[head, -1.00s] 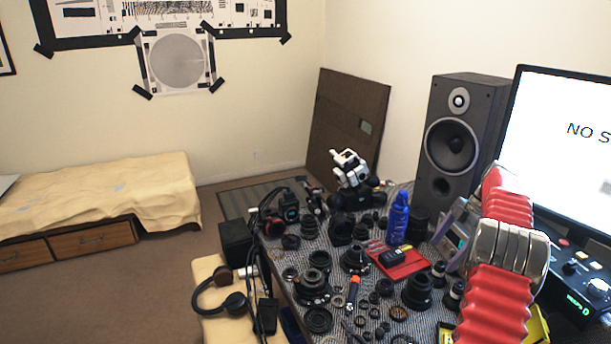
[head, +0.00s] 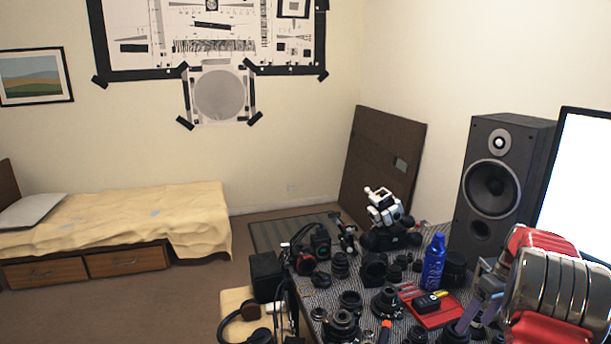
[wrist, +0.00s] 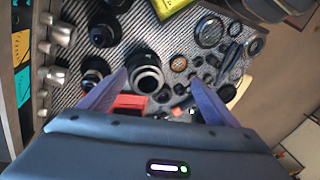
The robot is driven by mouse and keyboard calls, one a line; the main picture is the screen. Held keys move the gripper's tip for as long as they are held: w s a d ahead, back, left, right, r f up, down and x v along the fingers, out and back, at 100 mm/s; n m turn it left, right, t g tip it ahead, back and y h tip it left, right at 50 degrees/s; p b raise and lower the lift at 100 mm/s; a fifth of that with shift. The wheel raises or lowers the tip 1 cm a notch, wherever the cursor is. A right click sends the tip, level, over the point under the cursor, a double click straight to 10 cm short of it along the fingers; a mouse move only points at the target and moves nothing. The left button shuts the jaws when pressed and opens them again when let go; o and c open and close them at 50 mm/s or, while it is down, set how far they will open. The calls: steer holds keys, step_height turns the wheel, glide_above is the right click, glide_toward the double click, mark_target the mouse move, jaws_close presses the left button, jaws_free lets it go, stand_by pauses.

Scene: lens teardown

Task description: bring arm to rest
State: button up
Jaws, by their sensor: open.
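My gripper (wrist: 158,76) shows in the wrist view as two purple-blue fingers spread wide apart, with nothing held between them. It hangs above the patterned table mat, over lens parts; the height is hard to judge. A black lens barrel (wrist: 145,72) lies below, near the left fingertip.
The table is crowded with lens parts (head: 385,302). A blue bottle (head: 433,262), the red tray (head: 440,317), a black speaker (head: 497,190) and a monitor (head: 585,185) stand near my arm. A small white and black robot figure (head: 384,208) is at the back. Open floor (head: 130,300) lies left.

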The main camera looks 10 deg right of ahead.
steer(key=s+a+r+t+h, duration=0.1)
steer(key=s+a+r, duration=0.4)
steer(key=a, duration=0.9)
steer(key=s+a+r+m+t+h, duration=0.1)
steer(key=s+a+r, duration=0.5)
steer(key=a, duration=0.9)
steer(key=s+a+r+m+t+h, duration=0.1)
steer(key=s+a+r+t, duration=0.2)
steer(key=a, duration=1.2)
steer(key=s+r, duration=0.3)
steer(key=s, duration=0.2)
steer(key=shift+s+a, duration=0.15)
